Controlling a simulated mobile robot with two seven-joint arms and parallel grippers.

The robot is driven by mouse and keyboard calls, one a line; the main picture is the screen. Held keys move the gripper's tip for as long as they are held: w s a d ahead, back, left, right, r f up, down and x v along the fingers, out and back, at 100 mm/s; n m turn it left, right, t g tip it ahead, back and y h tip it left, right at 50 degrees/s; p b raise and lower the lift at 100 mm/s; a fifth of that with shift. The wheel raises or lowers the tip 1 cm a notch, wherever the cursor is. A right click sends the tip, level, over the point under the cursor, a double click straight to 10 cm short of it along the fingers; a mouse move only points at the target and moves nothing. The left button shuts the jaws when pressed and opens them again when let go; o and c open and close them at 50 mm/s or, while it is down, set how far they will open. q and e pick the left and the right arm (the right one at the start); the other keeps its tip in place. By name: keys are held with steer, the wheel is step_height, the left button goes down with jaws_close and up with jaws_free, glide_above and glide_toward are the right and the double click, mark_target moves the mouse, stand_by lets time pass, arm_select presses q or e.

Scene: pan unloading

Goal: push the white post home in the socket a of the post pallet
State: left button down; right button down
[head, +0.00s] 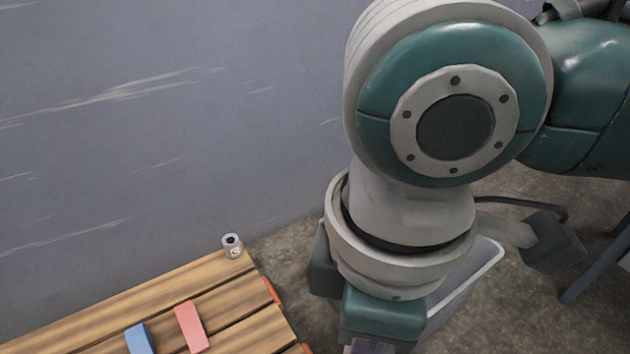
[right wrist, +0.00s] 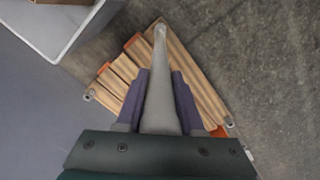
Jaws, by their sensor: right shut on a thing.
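My right gripper (right wrist: 160,76) has its purple fingers shut on the white post (right wrist: 160,105), seen end-on and pointing away from me in the right wrist view. The post's far end overlaps a corner of the wooden post pallet (right wrist: 203,88); I cannot tell whether it sits in a socket there. In the head view only the top of my right gripper shows at the bottom edge, and the post is hidden. The pallet (head: 180,305) lies at lower left, with a small grey cylinder with a dark hole (head: 232,246) at its far corner. No socket letters are readable. My left gripper is not in view.
A red block (head: 192,327) and a blue block (head: 139,340) lie on the pallet. A blue-grey wall (head: 150,120) stands close behind it. A white-rimmed tray or tabletop (right wrist: 58,45) is at upper left in the right wrist view. Bare floor (right wrist: 265,60) surrounds the pallet's right side.

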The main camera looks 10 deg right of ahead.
steer(key=shift+f, duration=0.1)
stand_by(0.3)
steer(key=shift+f, duration=0.6)
stand_by(0.3)
steer(key=shift+f+b, duration=0.45)
steer(key=shift+f, duration=0.2)
stand_by(0.3)
steer(key=shift+f, duration=0.5)
steer(key=shift+f+b, duration=0.45)
steer(key=shift+f, duration=0.15)
stand_by(0.6)
steer(key=shift+f+b, duration=0.35)
steer(key=shift+f, duration=0.5)
stand_by(0.4)
steer(key=shift+c, duration=2.2)
jaws_free()
